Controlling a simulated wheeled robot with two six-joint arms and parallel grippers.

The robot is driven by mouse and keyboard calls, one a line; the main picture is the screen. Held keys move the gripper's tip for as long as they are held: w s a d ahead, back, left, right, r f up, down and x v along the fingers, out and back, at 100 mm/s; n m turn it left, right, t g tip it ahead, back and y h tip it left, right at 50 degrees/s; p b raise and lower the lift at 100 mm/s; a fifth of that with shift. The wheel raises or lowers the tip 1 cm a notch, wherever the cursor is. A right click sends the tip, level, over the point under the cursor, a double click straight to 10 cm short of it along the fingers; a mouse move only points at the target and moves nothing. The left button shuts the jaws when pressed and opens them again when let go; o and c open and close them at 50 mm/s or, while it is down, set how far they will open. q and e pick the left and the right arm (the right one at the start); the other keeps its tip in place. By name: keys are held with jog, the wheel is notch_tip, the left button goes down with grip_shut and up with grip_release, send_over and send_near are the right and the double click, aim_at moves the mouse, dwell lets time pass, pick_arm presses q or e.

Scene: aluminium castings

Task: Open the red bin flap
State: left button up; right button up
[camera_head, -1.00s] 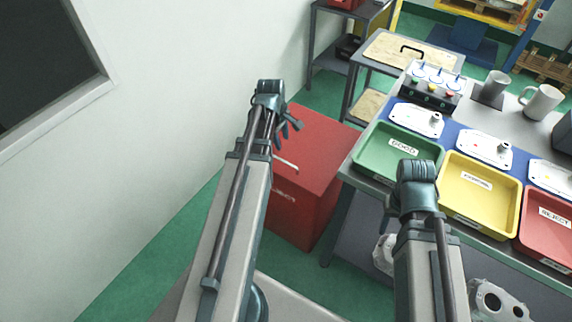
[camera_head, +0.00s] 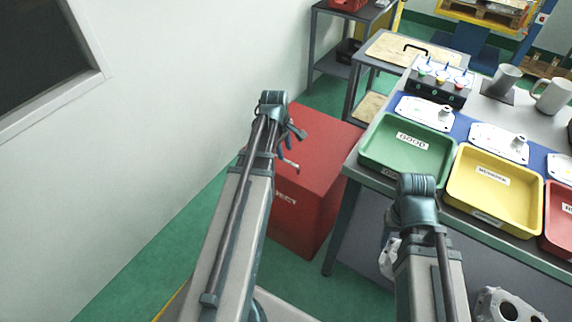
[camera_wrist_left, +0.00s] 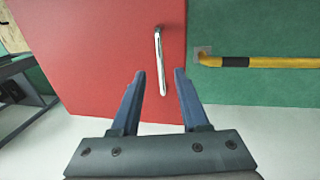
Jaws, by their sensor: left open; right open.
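The red bin (camera_head: 315,160) stands on the floor between the wall and the workbench, with part of a white label showing on its front. In the left wrist view, its red panel (camera_wrist_left: 95,60) fills the left and middle and carries a silver bar handle (camera_wrist_left: 160,62). The panel looks closed. My left gripper (camera_head: 293,145) is at the bin, partly hiding it; the wrist view shows its fingers (camera_wrist_left: 159,75) open and empty, with the handle ahead between the tips, apparently ungripped. My right gripper (camera_head: 388,232) is mostly hidden behind its arm, beside the bench front.
The workbench (camera_head: 348,180) at right holds a green tray (camera_head: 380,158), a yellow tray (camera_head: 470,195) and a red tray (camera_head: 558,225). A pale wall (camera_head: 180,130) runs close on the left. A yellow-black bar (camera_wrist_left: 250,62) shows right of the panel. Castings (camera_head: 505,305) lie low at right.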

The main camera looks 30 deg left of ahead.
pick_arm(q)
jog(key=f+b, duration=0.2)
jog(key=w+f+b, duration=0.1)
jog(key=f+b, duration=0.1)
jog(key=f, duration=0.1)
grip_shut()
dwell(1.4)
